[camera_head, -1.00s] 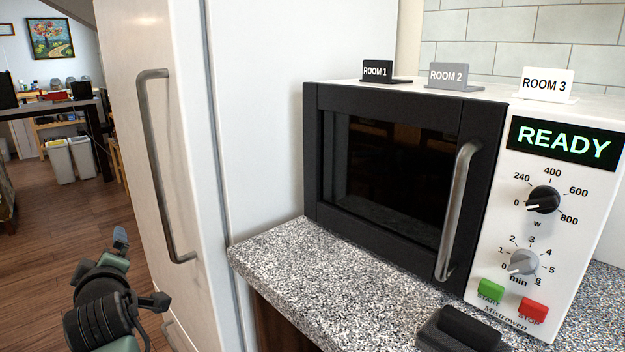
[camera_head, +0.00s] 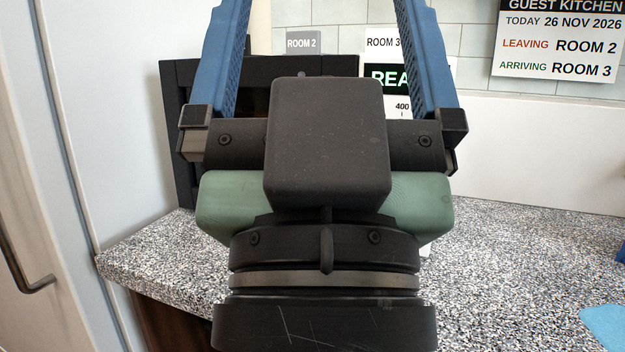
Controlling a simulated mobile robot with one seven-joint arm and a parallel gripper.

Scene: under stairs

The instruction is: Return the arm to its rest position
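My gripper (camera_head: 330,35) fills the middle of the head view, very close to the camera and pointing up and away. Its two blue fingers stand wide apart at the left and right, with nothing seen between them except the background. The fingertips run out of the top of the frame. My dark wrist and green gripper body hide most of the microwave (camera_head: 175,130) behind them. Whether the gripper touches the microwave cannot be told, but no contact shows.
A speckled counter (camera_head: 510,250) spreads below and right, largely clear. Signs for ROOM 2 (camera_head: 303,42) and ROOM 3 (camera_head: 382,42) stand above the microwave. A guest kitchen notice (camera_head: 560,42) hangs on the tiles. A blue item (camera_head: 606,325) lies at right. A fridge handle (camera_head: 25,270) sticks out at left.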

